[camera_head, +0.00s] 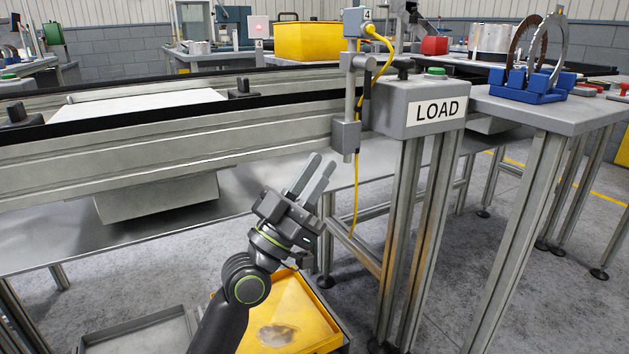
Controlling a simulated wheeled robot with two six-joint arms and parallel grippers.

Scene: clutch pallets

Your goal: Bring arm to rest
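My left arm comes up from the bottom of the head view. Its dark gripper (323,161) points up and to the right, in front of the metal conveyor frame. The two grey fingers stand a little apart with nothing visible between them. My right gripper is not in view.
A yellow bin (291,317) is on the lower level, partly behind my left arm, beside a grey tray (140,333). The conveyor rail (190,150) crosses behind the gripper. A LOAD control box (420,104) on metal legs and a table with a blue rack (527,88) stand right.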

